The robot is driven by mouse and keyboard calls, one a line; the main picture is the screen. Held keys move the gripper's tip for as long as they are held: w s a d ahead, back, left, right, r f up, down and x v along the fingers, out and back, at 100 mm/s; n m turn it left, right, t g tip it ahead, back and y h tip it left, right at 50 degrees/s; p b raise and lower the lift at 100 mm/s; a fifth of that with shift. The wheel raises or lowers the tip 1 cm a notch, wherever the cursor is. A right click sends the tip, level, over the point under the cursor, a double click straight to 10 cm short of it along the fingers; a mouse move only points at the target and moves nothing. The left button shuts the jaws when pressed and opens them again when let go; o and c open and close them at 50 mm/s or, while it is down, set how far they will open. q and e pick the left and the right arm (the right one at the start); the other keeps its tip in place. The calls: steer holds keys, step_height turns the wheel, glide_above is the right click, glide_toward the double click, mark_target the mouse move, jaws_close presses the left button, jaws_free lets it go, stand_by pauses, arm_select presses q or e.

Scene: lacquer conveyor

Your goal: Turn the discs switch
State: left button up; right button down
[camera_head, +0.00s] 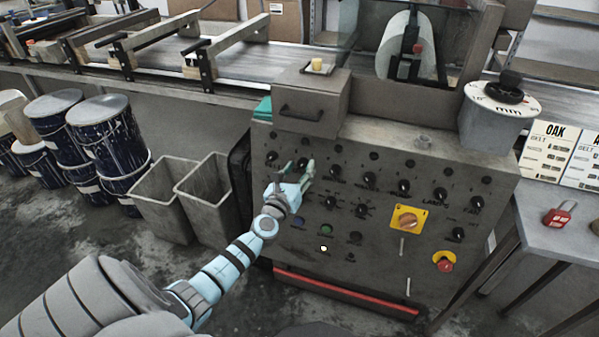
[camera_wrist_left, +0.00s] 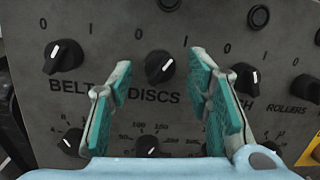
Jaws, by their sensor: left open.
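The discs switch (camera_wrist_left: 160,66) is a black round knob with a white pointer line, above the printed word DISCS on the grey control panel (camera_head: 390,215). In the left wrist view its pointer is tilted, upper right to lower left. My left gripper (camera_head: 307,170) is in front of the upper left of the panel. In the left wrist view its two teal-padded fingers (camera_wrist_left: 163,85) are apart, one on each side of the discs switch, with nothing between them touching the pads. In the head view the gripper hides part of the switch row. My right gripper is not seen.
The belt switch (camera_wrist_left: 64,56) is left of the discs switch, and another knob (camera_wrist_left: 245,76) is right. Dials sit below. A yellow-plated orange switch (camera_head: 407,220) and a red stop button (camera_head: 445,262) are farther right. Grey bins (camera_head: 165,200) stand left of the panel.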

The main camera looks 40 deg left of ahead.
arm_select(q)
steer(key=shift+w+a, duration=0.1)
steer(key=shift+w, duration=0.15)
steer(key=shift+c, duration=0.6)
jaws_close()
steer(key=shift+n, duration=0.5)
steer(key=shift+n+y, duration=0.5)
steer(key=shift+n, duration=0.5)
steer(key=n+b, duration=0.1)
steer(key=n, duration=0.3)
steer(key=shift+g+y, duration=0.4)
steer(key=n, duration=0.4)
steer(key=n+g, duration=0.1)
steer(key=n, duration=0.1)
steer(key=shift+d+n+y, duration=0.25)
steer(key=shift+n+y, duration=0.15)
